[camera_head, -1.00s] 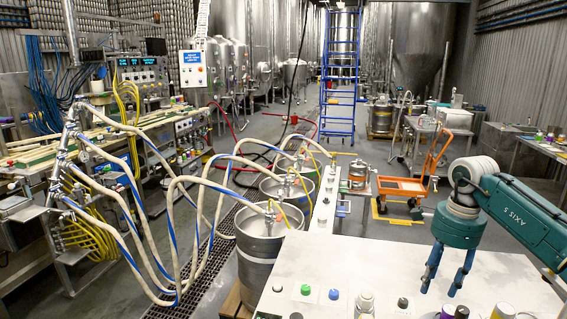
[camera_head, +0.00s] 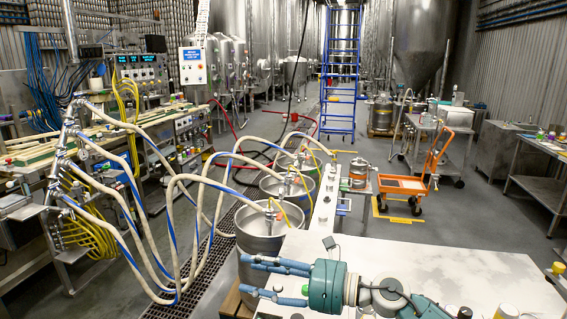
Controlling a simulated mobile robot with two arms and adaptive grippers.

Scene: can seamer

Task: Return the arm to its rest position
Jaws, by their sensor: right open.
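My right arm, teal and grey, comes in from the lower right in the head view and lies low across the front of the white tabletop (camera_head: 470,268). Its gripper (camera_head: 246,277) points left, with two blue fingers spread apart and nothing between them. The fingertips reach the tabletop's left edge, close to the nearest steel keg (camera_head: 262,238); I cannot tell the exact gap. The arm covers part of the table front, where bottles stood. My left gripper is not in view.
Bottle tops show at the bottom, including a dark cap (camera_head: 464,313) and a pale one (camera_head: 506,311). Hoses (camera_head: 172,235) run from the kegs to a manifold at left. An orange cart (camera_head: 405,184) and a blue ladder (camera_head: 340,80) stand behind. The tabletop's back right is clear.

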